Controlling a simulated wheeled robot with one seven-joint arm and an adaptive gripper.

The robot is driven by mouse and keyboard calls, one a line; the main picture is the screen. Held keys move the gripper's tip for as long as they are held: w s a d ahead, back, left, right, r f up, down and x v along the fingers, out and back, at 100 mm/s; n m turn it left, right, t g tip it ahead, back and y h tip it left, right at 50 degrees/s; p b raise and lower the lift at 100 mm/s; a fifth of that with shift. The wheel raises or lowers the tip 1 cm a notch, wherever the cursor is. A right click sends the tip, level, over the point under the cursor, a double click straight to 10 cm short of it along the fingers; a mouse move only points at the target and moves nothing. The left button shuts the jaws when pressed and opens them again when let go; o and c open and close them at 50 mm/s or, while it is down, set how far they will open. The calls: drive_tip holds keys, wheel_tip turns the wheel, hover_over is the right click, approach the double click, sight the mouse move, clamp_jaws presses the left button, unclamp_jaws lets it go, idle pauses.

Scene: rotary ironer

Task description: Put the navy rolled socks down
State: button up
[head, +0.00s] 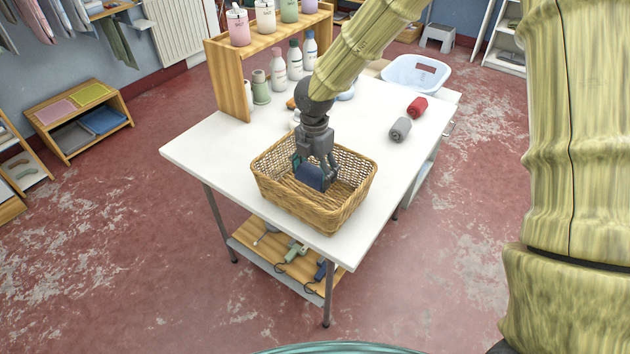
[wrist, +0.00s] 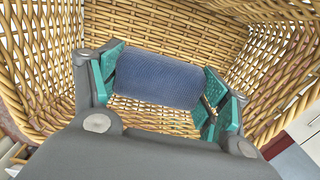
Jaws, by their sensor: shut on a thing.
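The navy rolled socks (head: 311,176) are a dark blue roll inside the wicker basket (head: 275,196), which stands on the white table. In the wrist view the navy rolled socks (wrist: 158,79) lie crosswise between the green finger pads. My gripper (head: 315,172) points down into the basket and is shut on the socks, with a pad at each end of the roll. The wicker basket (wrist: 215,30) surrounds them in the wrist view. Whether the roll touches the basket floor I cannot tell.
A grey roll (head: 400,129) and a red roll (head: 417,107) lie on the white table (head: 200,150) right of the basket. A white-blue tub (head: 418,75) stands behind them. A wooden shelf (head: 232,80) with bottles stands at the back left. The table's left part is clear.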

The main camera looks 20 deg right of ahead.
sight(314, 181)
drive_tip(key=shift+f, duration=1.85)
drive_tip(key=o, duration=1.1)
drive_tip(key=shift+f, duration=0.15)
drive_tip(key=shift+c, duration=0.2)
wheel_tip(314, 181, up, 12)
drive_tip(key=shift+r, duration=0.2)
